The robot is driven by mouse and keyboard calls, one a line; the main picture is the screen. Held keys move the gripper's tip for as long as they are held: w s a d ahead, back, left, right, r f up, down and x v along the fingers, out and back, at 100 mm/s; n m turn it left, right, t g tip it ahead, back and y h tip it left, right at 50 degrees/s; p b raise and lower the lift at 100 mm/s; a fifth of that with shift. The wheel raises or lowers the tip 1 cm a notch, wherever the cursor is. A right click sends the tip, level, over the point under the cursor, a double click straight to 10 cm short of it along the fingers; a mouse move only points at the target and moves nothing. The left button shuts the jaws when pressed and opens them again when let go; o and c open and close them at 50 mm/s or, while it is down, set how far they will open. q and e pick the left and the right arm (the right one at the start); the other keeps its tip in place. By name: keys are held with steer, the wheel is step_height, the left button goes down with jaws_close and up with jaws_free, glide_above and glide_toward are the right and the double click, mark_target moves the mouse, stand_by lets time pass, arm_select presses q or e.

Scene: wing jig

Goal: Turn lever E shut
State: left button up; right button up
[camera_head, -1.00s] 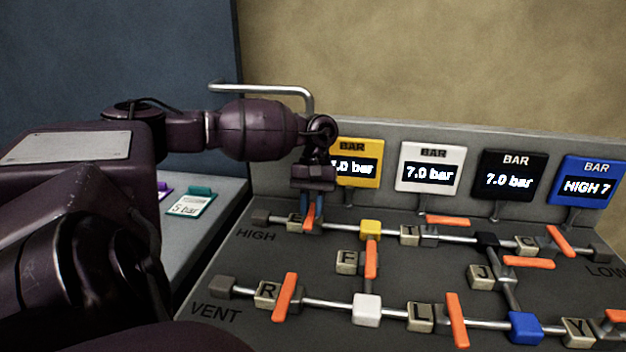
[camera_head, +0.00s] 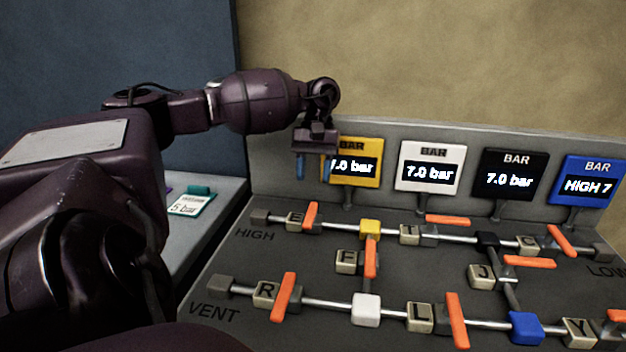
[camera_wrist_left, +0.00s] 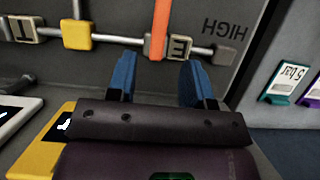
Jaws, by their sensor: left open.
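Lever E is an orange bar (camera_head: 310,215) beside the block marked E (camera_head: 295,220), on the upper pipe near the HIGH end. In the head view it stands across the pipe, as does the lever in the left wrist view (camera_wrist_left: 159,28). My left gripper (camera_head: 313,172) is open and empty, raised above and behind lever E, with its blue fingers apart from it. In the left wrist view the fingers (camera_wrist_left: 155,75) are spread, with the lever beyond and between their tips. My right gripper is not in view.
The yellow gauge (camera_head: 368,168) stands close to the right of my left gripper and is partly covered. White (camera_head: 430,168), black (camera_head: 508,178) and blue (camera_head: 588,182) gauges stand further right. Lever F (camera_head: 371,258) and a yellow junction (camera_head: 370,228) are near lever E.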

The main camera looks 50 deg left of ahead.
arm_select(q)
steer(key=shift+v, duration=1.8)
